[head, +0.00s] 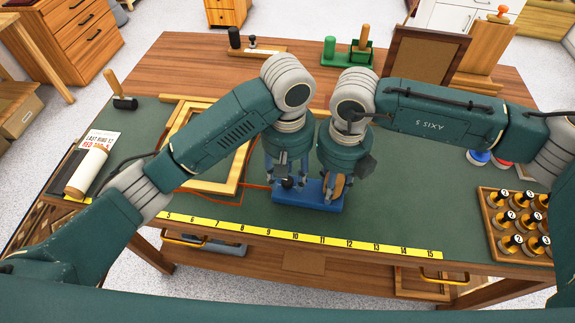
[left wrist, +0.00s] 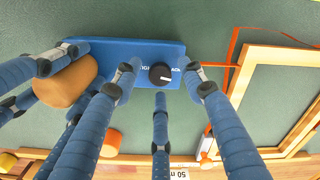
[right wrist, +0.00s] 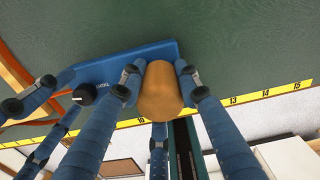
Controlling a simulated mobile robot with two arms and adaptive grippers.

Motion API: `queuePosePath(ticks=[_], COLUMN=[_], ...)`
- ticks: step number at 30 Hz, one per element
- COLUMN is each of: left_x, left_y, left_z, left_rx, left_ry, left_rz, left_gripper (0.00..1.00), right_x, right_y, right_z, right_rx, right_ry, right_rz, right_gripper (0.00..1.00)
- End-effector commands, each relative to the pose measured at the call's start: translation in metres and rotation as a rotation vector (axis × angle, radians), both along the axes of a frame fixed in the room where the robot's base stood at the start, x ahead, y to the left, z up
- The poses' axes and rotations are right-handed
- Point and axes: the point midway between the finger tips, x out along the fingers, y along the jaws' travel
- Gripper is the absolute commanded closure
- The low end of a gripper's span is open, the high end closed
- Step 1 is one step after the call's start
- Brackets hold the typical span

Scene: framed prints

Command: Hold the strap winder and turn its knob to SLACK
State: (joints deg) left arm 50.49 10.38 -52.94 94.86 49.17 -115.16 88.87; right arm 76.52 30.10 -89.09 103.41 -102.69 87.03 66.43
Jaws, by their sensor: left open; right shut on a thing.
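The strap winder (head: 311,196) is a blue block on the green mat with a black knob (left wrist: 161,74) at one end and a wooden grip (right wrist: 160,92) at the other. My right gripper (head: 337,186) is shut on the wooden grip. My left gripper (head: 287,182) is open, its fingers around the knob with gaps at both sides in the left wrist view. Lettering beside the knob is partly hidden; "ACK" shows at its right in that view. The knob's white mark points right and slightly down there, toward the "ACK" side.
A wooden frame (head: 180,132) with an orange strap (head: 210,199) lies left of the winder. A yellow ruler (head: 300,237) runs along the front. A tray of stamps (head: 483,205) is at right, a paper roll (head: 87,170) at left.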

Motion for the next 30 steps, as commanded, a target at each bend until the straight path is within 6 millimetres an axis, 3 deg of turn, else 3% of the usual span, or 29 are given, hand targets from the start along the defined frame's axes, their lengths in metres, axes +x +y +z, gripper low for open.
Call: queuePosePath(ticks=[16, 21, 30], left_x=[0.002, 0.001, 0.001], left_y=[0.001, 0.001, 0.0], left_z=[0.1, 0.114, 0.117], left_rx=[0.001, 0.001, 0.0], left_ry=[-0.006, -0.002, -0.001], left_rz=[0.001, 0.001, 0.001], left_gripper=[0.59, 0.59, 0.59], right_x=[0.0, 0.0, 0.0], right_y=[0.0, 0.0, 0.0], right_z=[0.0, 0.0, 0.0], right_rx=[0.001, 0.001, 0.001], right_ry=[0.001, 0.001, 0.0], right_rz=[0.0, 0.0, 0.0], right_gripper=[1.0, 1.0, 1.0])
